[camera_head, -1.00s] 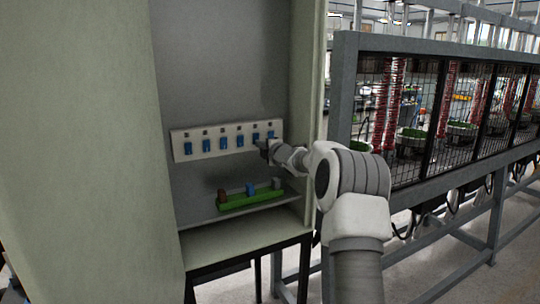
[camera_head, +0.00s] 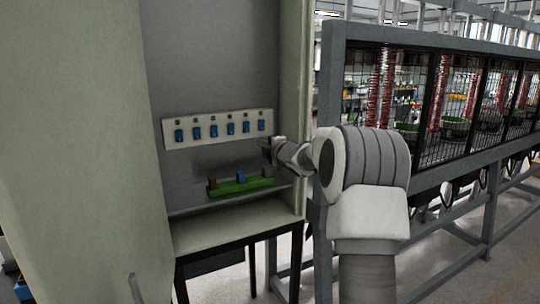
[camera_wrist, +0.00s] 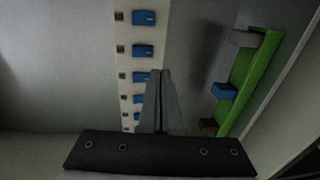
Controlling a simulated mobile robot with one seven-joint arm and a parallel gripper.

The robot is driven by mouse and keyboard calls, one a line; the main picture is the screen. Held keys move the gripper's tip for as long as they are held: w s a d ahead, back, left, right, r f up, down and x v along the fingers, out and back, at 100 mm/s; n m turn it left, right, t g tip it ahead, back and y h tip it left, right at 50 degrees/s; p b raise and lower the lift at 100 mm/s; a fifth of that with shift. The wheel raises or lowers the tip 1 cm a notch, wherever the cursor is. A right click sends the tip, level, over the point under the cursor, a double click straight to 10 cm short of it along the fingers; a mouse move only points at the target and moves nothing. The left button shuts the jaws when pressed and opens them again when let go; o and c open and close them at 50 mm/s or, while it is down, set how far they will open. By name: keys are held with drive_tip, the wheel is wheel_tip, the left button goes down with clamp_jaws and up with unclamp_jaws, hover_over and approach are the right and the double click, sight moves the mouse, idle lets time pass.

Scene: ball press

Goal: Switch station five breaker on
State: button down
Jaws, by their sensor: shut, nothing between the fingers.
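A pale breaker panel (camera_head: 204,135) with a single row of several blue breaker switches is mounted on the cabinet's back wall. The fifth switch from the left (camera_head: 246,127) is second from the right end. The station labels are too small to read, and I cannot tell each switch's on or off position. My gripper (camera_head: 264,147) is shut and empty, just below the panel's right end and apart from it. In the wrist view the shut fingers (camera_wrist: 160,74) point along the panel strip (camera_wrist: 125,63), beside the blue switches (camera_wrist: 141,50), partly covering the far ones.
A green rail (camera_head: 240,188) with brown, blue and grey blocks sits below the panel, close under my gripper. The cabinet's right side wall (camera_head: 292,90) stands close to my wrist. A grey-framed mesh enclosure (camera_head: 400,95) stands on the right.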

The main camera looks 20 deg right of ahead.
drive_tip(key=s, duration=0.4)
drive_tip(key=shift+s+d+f+b, duration=0.1)
drive_tip(key=shift+s+f+b, duration=0.15)
drive_tip(key=shift+s+b, duration=0.1)
